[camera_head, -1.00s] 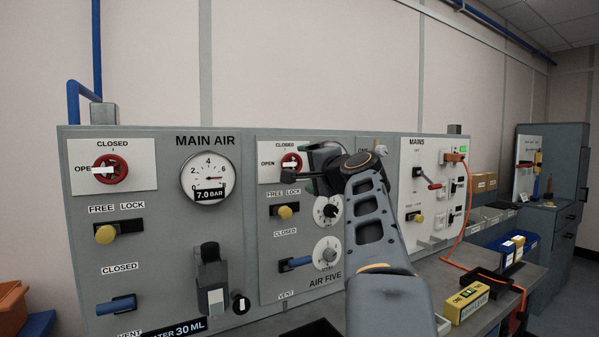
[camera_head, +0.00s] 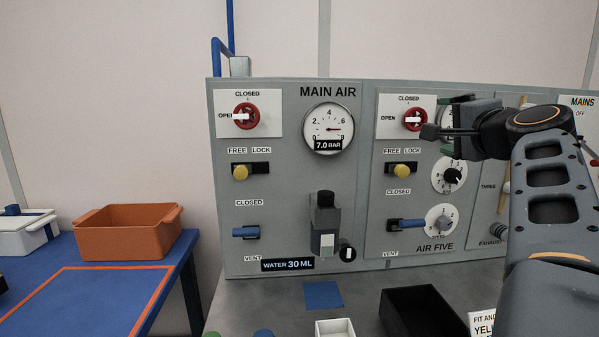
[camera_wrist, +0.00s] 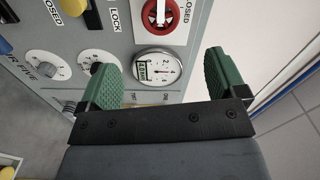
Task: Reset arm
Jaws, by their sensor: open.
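My arm (camera_head: 553,180) reaches in from the right in the head view. My gripper (camera_head: 437,132) is in front of the Air Five section of the grey panel and hides part of that section's gauge. In the wrist view my gripper (camera_wrist: 165,85) has its two green-padded fingers spread wide with nothing between them. Behind the gap the wrist view shows the gauge (camera_wrist: 158,69) and the red rotary knob (camera_wrist: 166,20). The fingers look apart from the panel, though the distance is hard to judge.
The grey panel (camera_head: 290,190) carries a Main Air gauge (camera_head: 328,128), a red knob (camera_head: 246,116) and blue levers. On the bench are a black tray (camera_head: 425,312) and a white box (camera_head: 335,328). An orange bin (camera_head: 128,232) stands on the blue table (camera_head: 60,300) at left.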

